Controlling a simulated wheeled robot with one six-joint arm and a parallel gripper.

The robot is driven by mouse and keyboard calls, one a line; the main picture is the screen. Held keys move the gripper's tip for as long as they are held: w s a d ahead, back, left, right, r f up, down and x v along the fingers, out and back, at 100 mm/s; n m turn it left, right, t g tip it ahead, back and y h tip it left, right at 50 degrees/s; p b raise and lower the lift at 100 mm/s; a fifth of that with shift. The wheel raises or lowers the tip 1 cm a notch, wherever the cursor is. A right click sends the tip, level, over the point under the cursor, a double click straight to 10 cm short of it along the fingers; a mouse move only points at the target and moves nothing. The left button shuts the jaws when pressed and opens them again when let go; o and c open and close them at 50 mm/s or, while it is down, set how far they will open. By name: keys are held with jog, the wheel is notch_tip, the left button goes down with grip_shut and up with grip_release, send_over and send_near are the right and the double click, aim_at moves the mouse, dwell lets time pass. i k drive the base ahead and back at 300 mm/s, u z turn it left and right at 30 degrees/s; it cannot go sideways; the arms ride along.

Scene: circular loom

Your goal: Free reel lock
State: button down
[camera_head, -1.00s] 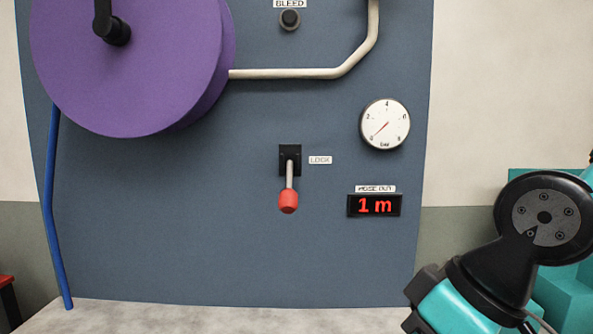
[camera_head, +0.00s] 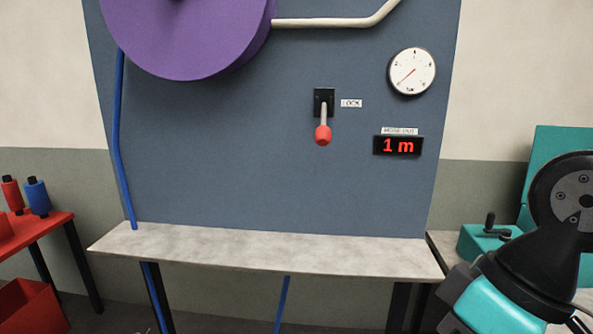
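The lock lever (camera_head: 323,128) has a red knob on a pale shaft and hangs downward from a black plate on the blue-grey panel (camera_head: 230,160). A small LOCK label (camera_head: 351,103) is to its right. The purple reel (camera_head: 190,35) is at the upper left of the panel, its top cut off by the frame. A blue hose (camera_head: 121,140) runs down from the reel's left side. My arm shows at the lower right, apart from the lever. My gripper's fingers are not in the frame.
A grey shelf (camera_head: 260,247) stands below the panel. A round gauge (camera_head: 411,71) and a "1 m" display (camera_head: 398,146) are right of the lever. A red table (camera_head: 35,228) with spools is at the left. Teal equipment (camera_head: 487,241) is at the right. The space before the lever is clear.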

aim_at(324, 133)
jog(key=u, duration=0.5)
jog(key=k, duration=1.1)
jog(key=u, duration=0.85)
jog(key=i, duration=1.65)
jog(key=z, duration=0.55)
